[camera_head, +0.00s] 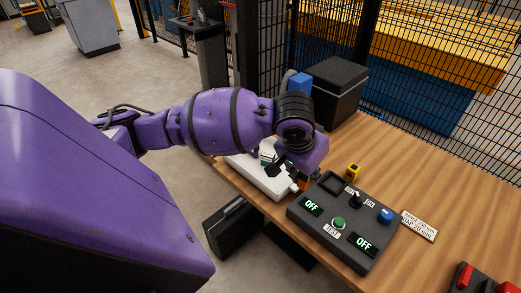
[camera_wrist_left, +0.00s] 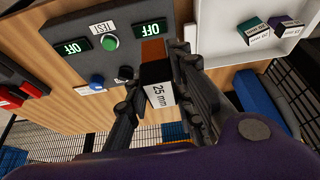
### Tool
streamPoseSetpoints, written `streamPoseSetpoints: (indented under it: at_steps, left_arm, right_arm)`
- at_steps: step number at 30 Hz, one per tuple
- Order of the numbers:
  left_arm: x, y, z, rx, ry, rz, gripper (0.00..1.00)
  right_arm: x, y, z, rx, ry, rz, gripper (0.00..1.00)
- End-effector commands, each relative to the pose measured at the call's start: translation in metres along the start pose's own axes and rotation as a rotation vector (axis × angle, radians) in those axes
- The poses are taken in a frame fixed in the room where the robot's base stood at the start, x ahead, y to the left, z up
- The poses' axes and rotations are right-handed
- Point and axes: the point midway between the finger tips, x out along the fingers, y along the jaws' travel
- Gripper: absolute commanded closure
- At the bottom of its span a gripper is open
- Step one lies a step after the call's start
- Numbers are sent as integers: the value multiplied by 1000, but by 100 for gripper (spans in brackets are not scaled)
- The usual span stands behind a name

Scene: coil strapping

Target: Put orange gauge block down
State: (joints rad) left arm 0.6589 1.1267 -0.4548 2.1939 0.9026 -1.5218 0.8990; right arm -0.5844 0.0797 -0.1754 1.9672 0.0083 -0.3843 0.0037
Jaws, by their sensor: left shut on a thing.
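The orange gauge block (camera_wrist_left: 153,50) shows in the left wrist view with an orange end and a black and white part marked "25 mm". My left gripper (camera_wrist_left: 158,75) is shut on it, one finger on each side. In the head view the gripper (camera_head: 292,177) is over the right end of the white tray, beside the dark control box (camera_head: 320,227). Only a small orange patch of the block (camera_head: 303,186) shows there; the arm hides the rest. I cannot tell whether the block touches anything below. My right gripper is not in view.
The white tray (camera_head: 257,176) holds teal (camera_wrist_left: 249,27) and purple (camera_wrist_left: 284,24) blocks. The box has a square recess (camera_head: 333,183), a green TEST button (camera_head: 339,223) and two OFF displays. A small yellow thing (camera_head: 352,171) stands behind it. A "GAP 20 mm" plate (camera_head: 419,225) lies right.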

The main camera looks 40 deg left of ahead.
Motion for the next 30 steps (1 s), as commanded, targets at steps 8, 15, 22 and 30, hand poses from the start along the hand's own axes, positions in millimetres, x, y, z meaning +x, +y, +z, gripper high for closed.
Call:
streamPoseSetpoints:
  at_steps: [8,15,22,30]
  left_arm:
    - [23,-68,31,24,2,8,100]
    - [43,-89,26,32,2,13,100]
    - [87,-109,-12,30,-1,15,100]
    - [145,-128,-34,32,-4,15,100]
  right_arm:
    - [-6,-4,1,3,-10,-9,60]
    - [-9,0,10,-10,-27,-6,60]
    - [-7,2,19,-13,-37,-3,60]
    - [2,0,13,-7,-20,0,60]
